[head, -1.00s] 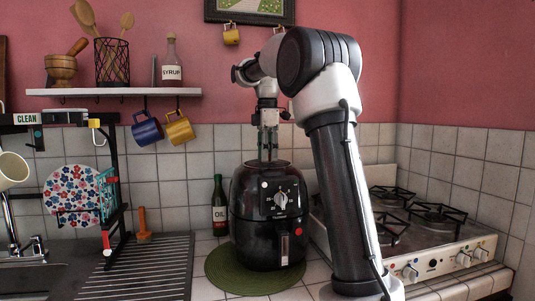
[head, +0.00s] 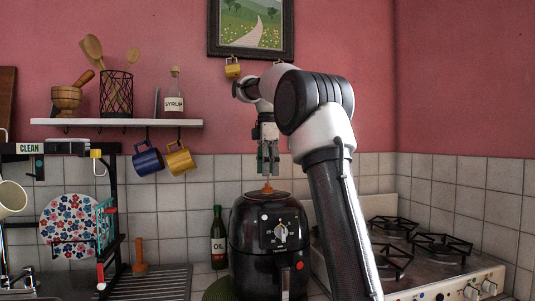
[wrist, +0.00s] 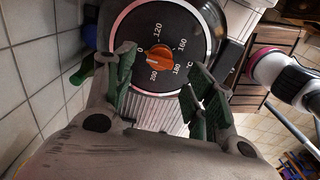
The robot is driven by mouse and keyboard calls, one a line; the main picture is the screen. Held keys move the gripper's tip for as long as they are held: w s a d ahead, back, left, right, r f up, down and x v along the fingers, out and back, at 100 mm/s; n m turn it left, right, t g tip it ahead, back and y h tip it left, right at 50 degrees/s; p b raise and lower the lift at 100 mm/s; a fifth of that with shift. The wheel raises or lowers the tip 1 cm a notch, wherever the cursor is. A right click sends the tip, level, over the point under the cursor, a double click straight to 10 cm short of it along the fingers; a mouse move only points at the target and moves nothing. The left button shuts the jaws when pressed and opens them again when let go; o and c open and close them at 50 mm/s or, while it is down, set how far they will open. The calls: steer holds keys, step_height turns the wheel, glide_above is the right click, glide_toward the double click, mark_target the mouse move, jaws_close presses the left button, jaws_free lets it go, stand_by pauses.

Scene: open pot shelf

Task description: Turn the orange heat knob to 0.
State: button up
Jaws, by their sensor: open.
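The orange heat knob (head: 267,188) sits on top of the black air fryer (head: 250,240). In the wrist view the knob (wrist: 153,55) is at the centre of a dark dial (wrist: 175,30) marked 0, 120, 160, 180 and 200 °C. A small pale mark on its lower left side seems to face 200. My gripper (head: 268,173) points down above the knob, apart from it. In the wrist view its green fingers (wrist: 160,72) are spread wide with nothing between them.
A white timer dial (head: 281,232) is on the fryer's front. An oil bottle (head: 218,238) stands to its left, and a stove (head: 430,255) is to the right. Blue and yellow mugs (head: 163,158) hang under the shelf (head: 115,122) at upper left.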

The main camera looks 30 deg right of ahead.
mark_target(268, 184)
step_height(268, 184, up, 7)
stand_by(0.3)
steer(key=shift+f, duration=0.1)
steer(key=s+a+f+m+t, duration=0.1)
steer(key=s+a+f+m, duration=0.2)
steer(key=s, duration=0.4)
steer(key=s+a+f+m+t, duration=0.1)
steer(key=s+a+f+m, duration=0.1)
steer(key=s+m, duration=0.35)
steer(key=s+a+f+m+t, duration=0.2)
steer(key=s+f+m, duration=0.4)
steer(key=s+f, duration=1.2)
step_height(268, 184, down, 2)
steer(key=shift+s+f, duration=0.1)
steer(key=shift+s, duration=0.1)
steer(key=shift+m, duration=0.25)
